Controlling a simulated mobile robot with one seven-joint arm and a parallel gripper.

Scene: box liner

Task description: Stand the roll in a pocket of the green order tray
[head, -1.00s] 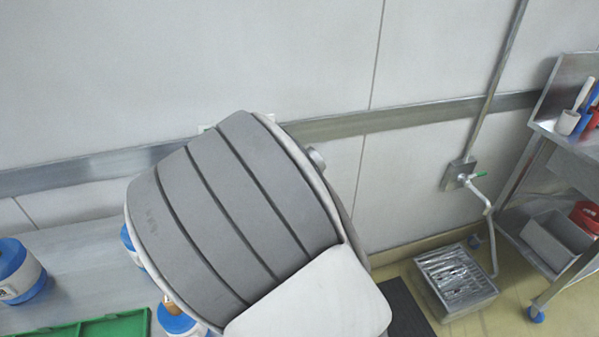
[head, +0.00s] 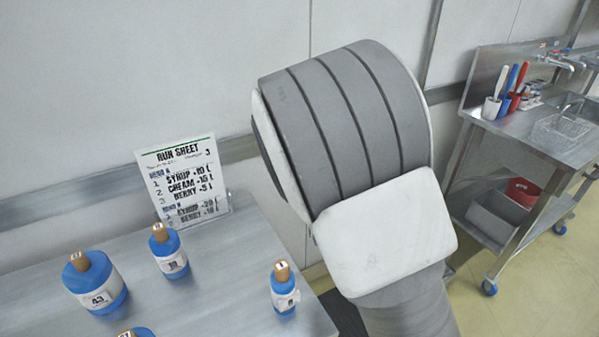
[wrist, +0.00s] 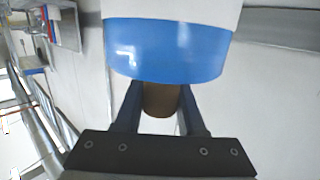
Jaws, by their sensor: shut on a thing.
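My gripper (wrist: 160,98) is shut on the brown core of a roll (wrist: 168,48) in the wrist view. The roll has a blue band and a white part, and its far end is cut off by the frame. In the head view my grey and white arm fills the middle, and neither the gripper nor the held roll shows. The green order tray is not in view now.
Several blue and white rolls with brown cores stand on the metal table, including a wide one (head: 95,290) and two narrow ones (head: 168,252) (head: 284,290). A run sheet (head: 185,182) stands behind them. A sink bench (head: 540,130) is at the right.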

